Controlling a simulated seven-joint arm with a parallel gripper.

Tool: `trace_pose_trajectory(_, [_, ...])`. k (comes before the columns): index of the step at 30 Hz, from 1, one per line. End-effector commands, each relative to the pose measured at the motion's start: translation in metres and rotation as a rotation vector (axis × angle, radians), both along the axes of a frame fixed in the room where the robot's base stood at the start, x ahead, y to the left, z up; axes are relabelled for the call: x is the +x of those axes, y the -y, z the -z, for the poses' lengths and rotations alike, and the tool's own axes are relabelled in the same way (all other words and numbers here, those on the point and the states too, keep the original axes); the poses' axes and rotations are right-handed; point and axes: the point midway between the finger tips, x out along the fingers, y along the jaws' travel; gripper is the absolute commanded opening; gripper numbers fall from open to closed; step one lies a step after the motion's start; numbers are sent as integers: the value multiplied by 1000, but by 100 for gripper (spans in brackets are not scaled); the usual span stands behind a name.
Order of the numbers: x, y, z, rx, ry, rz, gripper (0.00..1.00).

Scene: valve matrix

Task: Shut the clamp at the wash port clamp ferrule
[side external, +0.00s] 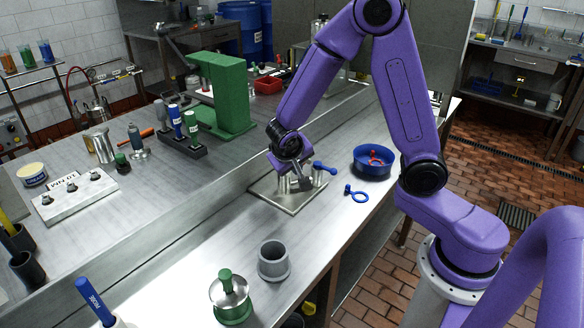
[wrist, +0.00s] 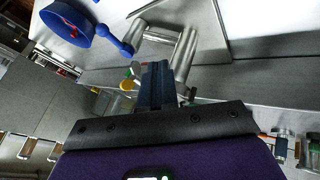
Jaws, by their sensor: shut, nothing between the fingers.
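A square metal plate (side external: 290,203) lies on the bench under my gripper (side external: 303,184) and carries short silver pipe fittings (side external: 316,176). Two of these show in the wrist view, a tilted silver cylinder (wrist: 186,55) and another beside it (wrist: 154,42). My gripper's fingers (wrist: 157,84) are shut and empty, close to the fittings; contact cannot be told. No label marks the wash port, and whether the clamp is open or shut cannot be made out.
A grey cup (side external: 274,262) and a green-topped metal pot (side external: 230,298) stand in front. A green stand (side external: 222,95) is behind.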

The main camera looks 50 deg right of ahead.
Motion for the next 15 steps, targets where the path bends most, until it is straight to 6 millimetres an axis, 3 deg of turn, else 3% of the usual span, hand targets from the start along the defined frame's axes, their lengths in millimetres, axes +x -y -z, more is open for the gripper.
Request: trace_pose_trajectory(15, [1,6,0,-4,1,5,0])
